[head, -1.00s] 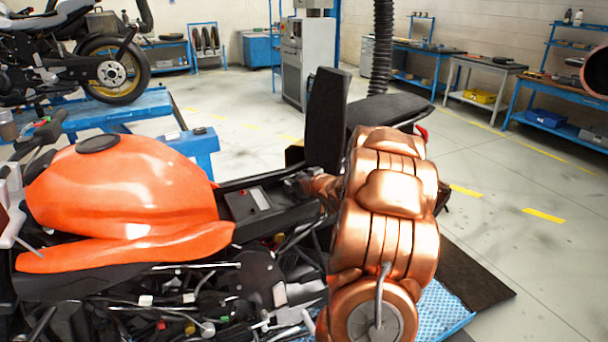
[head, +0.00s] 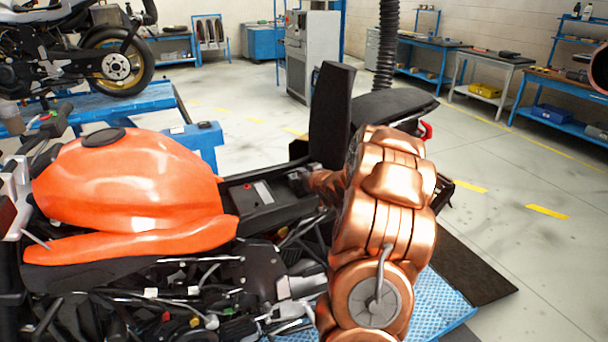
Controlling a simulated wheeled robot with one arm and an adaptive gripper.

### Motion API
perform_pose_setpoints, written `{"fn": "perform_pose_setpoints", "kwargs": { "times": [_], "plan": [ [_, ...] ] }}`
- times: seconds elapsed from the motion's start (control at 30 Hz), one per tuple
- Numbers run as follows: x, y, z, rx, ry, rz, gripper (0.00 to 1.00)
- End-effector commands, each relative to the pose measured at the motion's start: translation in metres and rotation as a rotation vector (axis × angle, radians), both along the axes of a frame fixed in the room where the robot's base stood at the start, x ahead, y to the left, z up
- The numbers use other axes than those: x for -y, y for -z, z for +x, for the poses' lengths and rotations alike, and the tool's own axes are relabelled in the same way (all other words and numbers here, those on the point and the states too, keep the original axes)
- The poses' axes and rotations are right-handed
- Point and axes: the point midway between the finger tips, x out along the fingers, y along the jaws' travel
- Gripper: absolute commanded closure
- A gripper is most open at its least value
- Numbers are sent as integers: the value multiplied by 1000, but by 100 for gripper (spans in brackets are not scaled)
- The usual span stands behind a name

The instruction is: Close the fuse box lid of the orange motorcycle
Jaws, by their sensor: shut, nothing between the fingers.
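The orange motorcycle (head: 130,195) stands at the left, its side open to cables and hoses. Behind its tank is a black open bay with a dark box (head: 258,196) that has a pale label and a small red mark. I cannot tell the fuse box lid apart for sure. A tall black panel (head: 331,108) stands upright behind the bay; whether it is a lid or a seat part is unclear. My gripper (head: 299,180) is a small dark shape at the rear of the bay, shut and empty, partly hidden by my copper arm. Contact with the motorcycle cannot be told.
The black tail seat (head: 395,106) lies behind my arm. A blue perforated platform (head: 440,300) and a dark ramp (head: 470,270) are below. Another motorcycle (head: 85,55) stands on a blue lift at the back left. The floor at the right is open, with benches along the wall.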

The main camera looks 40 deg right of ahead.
Motion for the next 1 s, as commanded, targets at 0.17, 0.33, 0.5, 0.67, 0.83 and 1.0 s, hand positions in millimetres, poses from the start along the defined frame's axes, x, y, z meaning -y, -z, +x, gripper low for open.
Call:
{"fn": "perform_pose_setpoints", "kwargs": {
  "times": [0.17, 0.33, 0.5, 0.67, 0.83, 1.0],
  "plan": [
    [0, 1, 0, 0, 0, 0, 100],
    [0, 1, 0, -1, 0, 0, 100],
    [0, 1, 0, -1, 0, 0, 100],
    [0, 1, -2, -1, 1, 1, 100],
    [-2, 0, -8, -1, 1, 1, 100],
    [-4, -2, -14, -1, 1, 1, 100]
  ]
}}
